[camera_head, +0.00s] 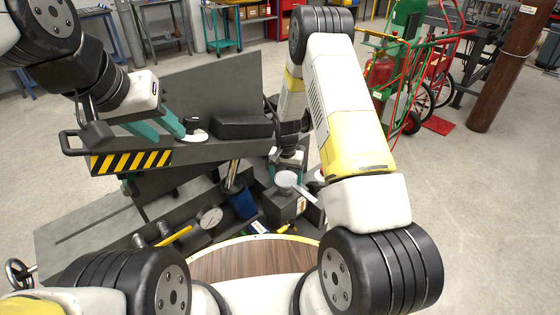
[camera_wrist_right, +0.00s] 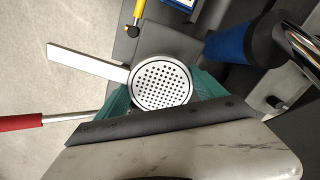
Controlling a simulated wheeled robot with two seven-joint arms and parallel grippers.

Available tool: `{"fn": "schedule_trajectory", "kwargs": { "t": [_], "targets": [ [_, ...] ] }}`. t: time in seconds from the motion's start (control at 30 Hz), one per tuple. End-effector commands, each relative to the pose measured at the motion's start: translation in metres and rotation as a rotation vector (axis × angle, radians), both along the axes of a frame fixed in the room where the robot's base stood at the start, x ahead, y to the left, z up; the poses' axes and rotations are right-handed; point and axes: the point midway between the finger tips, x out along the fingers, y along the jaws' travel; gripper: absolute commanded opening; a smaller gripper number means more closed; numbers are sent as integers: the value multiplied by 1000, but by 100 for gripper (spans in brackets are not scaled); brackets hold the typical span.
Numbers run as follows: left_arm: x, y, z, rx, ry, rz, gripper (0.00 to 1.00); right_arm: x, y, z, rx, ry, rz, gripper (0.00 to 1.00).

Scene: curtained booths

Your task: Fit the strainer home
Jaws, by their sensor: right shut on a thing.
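The strainer (camera_head: 286,179) is a round pale disc with a flat handle, and it sits at or just above a grey box (camera_head: 285,207) with a small label. In the right wrist view the strainer (camera_wrist_right: 162,82) shows as a perforated plate in a metal rim, its white handle pointing left. My right gripper (camera_head: 288,156) is at the strainer, its teal fingers on either side of the rim, shut on it. I cannot tell whether the strainer touches the box. My left gripper (camera_head: 160,128) is open and empty above the striped-edge shelf.
A grey shelf with a black-yellow striped edge (camera_head: 130,162) stands at left, carrying a black block (camera_head: 242,127) and a white-and-black knob (camera_head: 195,131). Near the box are a blue-handled tool (camera_head: 241,203), a round gauge (camera_head: 209,217) and a wooden round top (camera_head: 255,262). Open floor lies at right.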

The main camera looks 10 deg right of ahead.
Motion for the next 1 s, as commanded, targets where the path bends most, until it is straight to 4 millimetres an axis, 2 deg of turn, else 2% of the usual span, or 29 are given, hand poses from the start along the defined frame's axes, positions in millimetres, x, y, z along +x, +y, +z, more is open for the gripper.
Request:
{"fn": "schedule_trajectory", "kwargs": {
  "t": [0.83, 0.87, 0.93, 1.0],
  "targets": [
    [0, 0, 0, 0, 0, 0, 36, 0, 0, -21, 0, 0, 0, 35],
    [0, 0, 0, 0, 0, 0, 36, 0, 0, -21, 0, 0, 0, 84],
    [0, 0, 0, 0, 0, 0, 36, 0, 0, -21, 0, -1, 0, 97],
    [0, 0, 0, 0, 0, 0, 36, 0, 0, -21, 0, 0, 0, 100]
  ]
}}
